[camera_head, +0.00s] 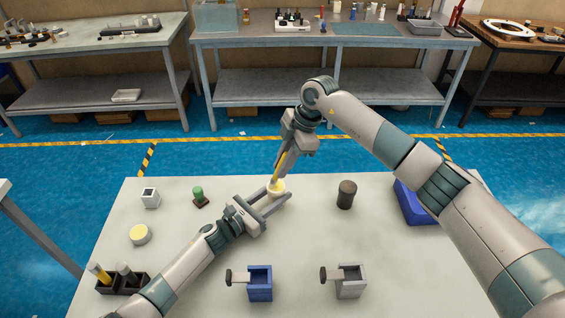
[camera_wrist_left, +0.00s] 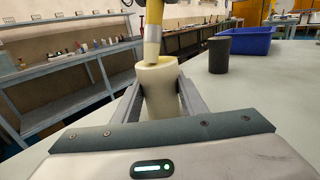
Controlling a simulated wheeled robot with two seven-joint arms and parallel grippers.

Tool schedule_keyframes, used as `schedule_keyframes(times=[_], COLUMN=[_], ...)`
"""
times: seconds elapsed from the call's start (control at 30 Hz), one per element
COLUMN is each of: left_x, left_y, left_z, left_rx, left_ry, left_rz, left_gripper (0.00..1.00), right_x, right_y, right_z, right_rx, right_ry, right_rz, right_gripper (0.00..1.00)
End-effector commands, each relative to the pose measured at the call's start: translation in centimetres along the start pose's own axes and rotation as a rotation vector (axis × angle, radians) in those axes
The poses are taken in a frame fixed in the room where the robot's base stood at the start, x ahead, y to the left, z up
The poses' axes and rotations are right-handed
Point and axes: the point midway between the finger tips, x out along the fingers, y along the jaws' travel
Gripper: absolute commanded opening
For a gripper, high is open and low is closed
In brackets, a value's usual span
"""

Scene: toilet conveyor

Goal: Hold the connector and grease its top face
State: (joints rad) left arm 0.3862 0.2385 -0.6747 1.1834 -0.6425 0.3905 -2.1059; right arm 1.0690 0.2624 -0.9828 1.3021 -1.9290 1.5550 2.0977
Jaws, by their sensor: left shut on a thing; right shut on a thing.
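The connector (camera_head: 275,188) is a cream cylinder standing upright above the white table. My left gripper (camera_head: 278,195) is shut on it, with one finger on each side. The connector (camera_wrist_left: 161,96) fills the space between the fingers in the left wrist view. My right gripper (camera_head: 291,150) is shut on a yellow brush (camera_head: 279,166) that points down at the connector. In the left wrist view the brush (camera_wrist_left: 153,38) has a grey metal band and a pale tip. The tip meets the connector's top face near its far-left side and appears to touch it.
A round pale-yellow pot (camera_head: 140,235), a white block (camera_head: 150,198) and a green-topped stamp (camera_head: 200,196) are at left. A black holder (camera_head: 122,284) with tools is front left. Blue (camera_head: 260,283) and grey (camera_head: 350,282) fixtures, a dark cylinder (camera_head: 347,195) and a blue bin (camera_head: 412,207) stand elsewhere.

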Motion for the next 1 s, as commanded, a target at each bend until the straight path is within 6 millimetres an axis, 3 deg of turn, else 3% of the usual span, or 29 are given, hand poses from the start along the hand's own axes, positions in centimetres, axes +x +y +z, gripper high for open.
schedule_keyframes(times=[0.5, 1.0], left_x=[0.1, 0.0], left_y=[0.0, 0.0], left_z=[0.1, 0.1], left_rx=[0.0, 0.0], left_ry=[-0.002, -0.001], left_rz=[0.0, 0.0], left_gripper=[0.22, 0.22], right_x=[-0.1, 0.0], right_y=[-0.6, 0.7], right_z=[-0.2, 0.3], right_rx=[0.001, 0.001], right_ry=[0.0, -0.001], right_rz=[-0.001, 0.0], right_gripper=[0.0, 0.0])
